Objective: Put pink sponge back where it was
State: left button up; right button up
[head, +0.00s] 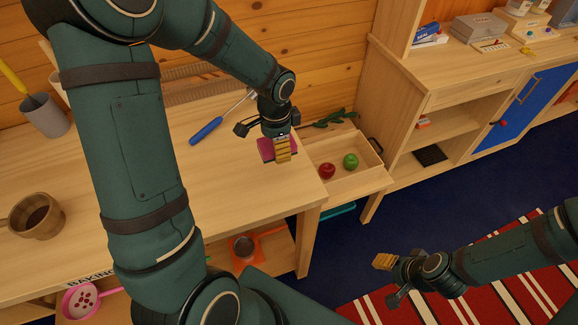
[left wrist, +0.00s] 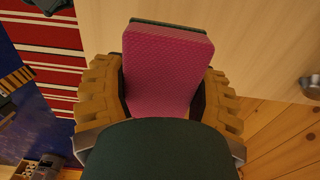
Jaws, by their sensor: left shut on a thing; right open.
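The pink sponge (head: 265,147) is held in my left gripper (head: 282,152) at the right end of the wooden worktop (head: 250,195). In the left wrist view the sponge (left wrist: 167,68) sits between the two tan fingers, its pink face toward the camera and a dark green layer along its far edge. I cannot tell whether the sponge touches the worktop. My right gripper (head: 391,275) is open and empty, away from the worktop, above the red striped rug.
An open wooden tray (head: 315,183) with a red apple (head: 327,171) and a green apple (head: 350,161) lies right of the worktop. A blue-handled tool (head: 207,131), a wooden cup (head: 37,214) and a grey pot (head: 45,116) are on the worktop. Its middle is clear.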

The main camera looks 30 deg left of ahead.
pick_arm(q)
send_over(278, 171)
notch_tip(278, 171, down, 5)
jog(key=shift+r+b, duration=0.15)
jog(key=shift+b, duration=0.25)
jog(key=shift+f+b, duration=0.45)
jog(key=shift+f, duration=1.6)
jog(key=shift+f, duration=0.1)
jog(key=o, duration=1.3)
jog(key=shift+r, duration=0.2)
notch_tip(278, 171, up, 12)
jog(key=shift+f+p, duration=0.1)
jog(key=shift+p, duration=1.15)
